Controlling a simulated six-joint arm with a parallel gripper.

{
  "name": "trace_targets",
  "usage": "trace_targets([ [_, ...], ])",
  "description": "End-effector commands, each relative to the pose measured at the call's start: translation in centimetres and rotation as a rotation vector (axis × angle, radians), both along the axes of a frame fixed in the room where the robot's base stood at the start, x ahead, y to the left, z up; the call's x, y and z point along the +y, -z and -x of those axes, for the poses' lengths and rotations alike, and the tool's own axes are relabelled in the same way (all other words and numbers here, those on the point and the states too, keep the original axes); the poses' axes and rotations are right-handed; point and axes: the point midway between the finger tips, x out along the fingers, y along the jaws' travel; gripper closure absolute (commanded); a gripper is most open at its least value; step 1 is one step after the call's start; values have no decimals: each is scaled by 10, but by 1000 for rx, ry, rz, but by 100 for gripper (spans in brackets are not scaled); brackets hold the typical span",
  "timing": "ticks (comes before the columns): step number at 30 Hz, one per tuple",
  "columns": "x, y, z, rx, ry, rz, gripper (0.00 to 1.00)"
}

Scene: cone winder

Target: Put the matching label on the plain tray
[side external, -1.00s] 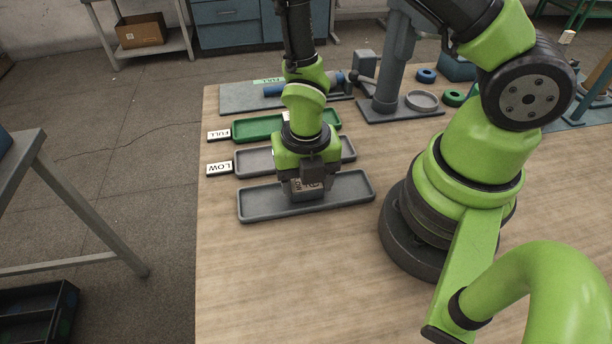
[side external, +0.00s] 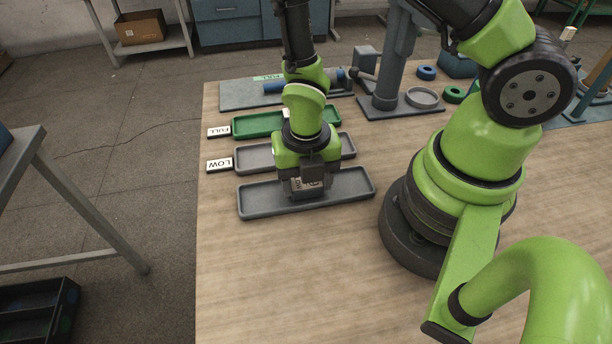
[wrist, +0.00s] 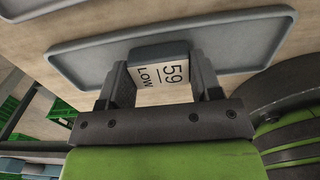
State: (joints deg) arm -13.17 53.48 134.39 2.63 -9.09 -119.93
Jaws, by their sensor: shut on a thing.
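My gripper (wrist: 164,85) is shut on a small dark label block (wrist: 158,51) with a white face reading "59 LOW" in the wrist view. In the side view my gripper (side external: 305,190) hangs over the front grey tray (side external: 262,211), which has no label at its left end. The tray (wrist: 235,68) lies behind the block in the wrist view. I cannot tell whether the block touches it. The middle grey tray (side external: 250,162) has a LOW label (side external: 220,165) at its left end. The green tray (side external: 257,126) has a FULL label (side external: 219,132).
A grey plate with a blue cylinder (side external: 280,88) lies behind the trays. A grey column stand (side external: 386,85) and blue and green rings stand at the back right. The wooden table (side external: 290,280) is clear in front of the trays.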

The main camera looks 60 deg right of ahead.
Motion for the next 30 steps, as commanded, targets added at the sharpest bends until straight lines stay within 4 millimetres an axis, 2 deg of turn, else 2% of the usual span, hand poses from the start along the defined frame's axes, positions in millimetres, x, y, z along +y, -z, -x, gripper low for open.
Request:
trace_targets([
  [10, 0, 1, 0, 0, 0, 0, 64],
  [11, 0, 1, 0, 0, 0, 0, 37],
  [14, 0, 1, 0, 0, 0, 0, 14],
  [20, 0, 1, 0, 0, 0, 0, 12],
  [22, 0, 1, 0, 0, 0, 0, 0],
  [30, 0, 1, 0, 0, 0, 0, 0],
])
